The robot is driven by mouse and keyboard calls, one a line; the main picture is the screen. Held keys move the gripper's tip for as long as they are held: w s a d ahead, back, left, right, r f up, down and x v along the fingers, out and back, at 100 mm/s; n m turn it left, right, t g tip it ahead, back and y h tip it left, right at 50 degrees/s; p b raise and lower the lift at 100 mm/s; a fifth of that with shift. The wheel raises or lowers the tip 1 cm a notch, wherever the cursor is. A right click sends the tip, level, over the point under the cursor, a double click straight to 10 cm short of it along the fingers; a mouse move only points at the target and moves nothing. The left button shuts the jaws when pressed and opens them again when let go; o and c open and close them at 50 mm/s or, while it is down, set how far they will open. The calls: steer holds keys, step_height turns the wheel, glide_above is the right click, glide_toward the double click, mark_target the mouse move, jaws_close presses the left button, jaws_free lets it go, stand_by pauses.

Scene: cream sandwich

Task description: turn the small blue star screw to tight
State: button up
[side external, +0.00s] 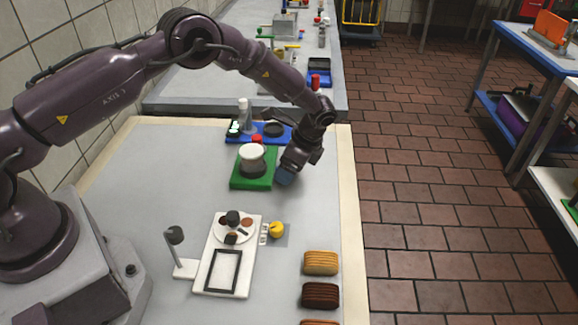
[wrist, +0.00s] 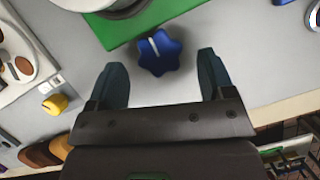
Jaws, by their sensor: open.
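The small blue star screw (wrist: 160,54) is a lobed blue knob with a pale line on its top, seen in the wrist view beside the edge of the green base (wrist: 120,20). My gripper (wrist: 163,68) is open, with one dark finger on each side of the knob's near part and gaps between. In the side view, my gripper (side external: 286,172) points down at the right of the green base (side external: 239,183). A blue patch (side external: 285,178) shows at its tip; I cannot tell whether that is the knob or a finger.
A pale round vessel (side external: 252,157) stands on the green base, with a blue base (side external: 232,136) behind. A white board (side external: 247,280) with a plate and a yellow knob (side external: 277,229) lie in front. Brown cookie stacks (side external: 320,295) line the right edge. The grey table between is clear.

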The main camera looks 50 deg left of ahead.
steer(key=v, duration=1.2)
steer(key=s+a+r+n+t+h, duration=0.1)
steer(key=s+r+n+t, duration=0.1)
steer(key=s+r+n, duration=0.2)
steer(key=s+a+r+n+t+h, duration=0.1)
steer(key=s+r+n+t, duration=0.2)
steer(key=s+r, duration=0.7)
steer(key=s+a+r+n+t+h, duration=0.1)
steer(key=s+r+n, duration=0.4)
steer(key=s, duration=1.2)
steer(key=shift+s+r+t+h, duration=0.2)
steer(key=shift+r+t+h, duration=0.3)
steer(key=shift+r+t, duration=0.7)
